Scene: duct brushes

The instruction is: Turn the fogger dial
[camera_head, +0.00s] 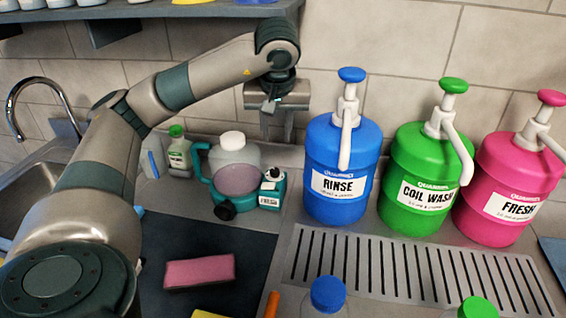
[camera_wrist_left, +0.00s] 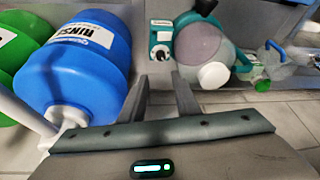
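The fogger (camera_head: 237,170) stands on the counter left of the blue jug. It has a teal body, a clear tank with pinkish liquid and a white cap. A small teal box with a label (camera_head: 270,194) at its right side carries a dark-and-white knob, which looks like the dial (camera_head: 272,174). In the left wrist view the fogger tank (camera_wrist_left: 203,42) and the dial (camera_wrist_left: 161,52) lie just past the fingers. My left gripper (camera_head: 277,132) hangs fingers down, above and behind the dial, open and empty with a modest gap, also seen in the wrist view (camera_wrist_left: 161,82). My right gripper is not in view.
The blue RINSE jug (camera_head: 342,165) stands close to the right of my left gripper. Green (camera_head: 415,190) and pink (camera_head: 505,195) pump jugs stand farther right. A small white-green bottle (camera_head: 180,155) is left of the fogger. A pink sponge (camera_head: 199,271) lies on the dark mat in front.

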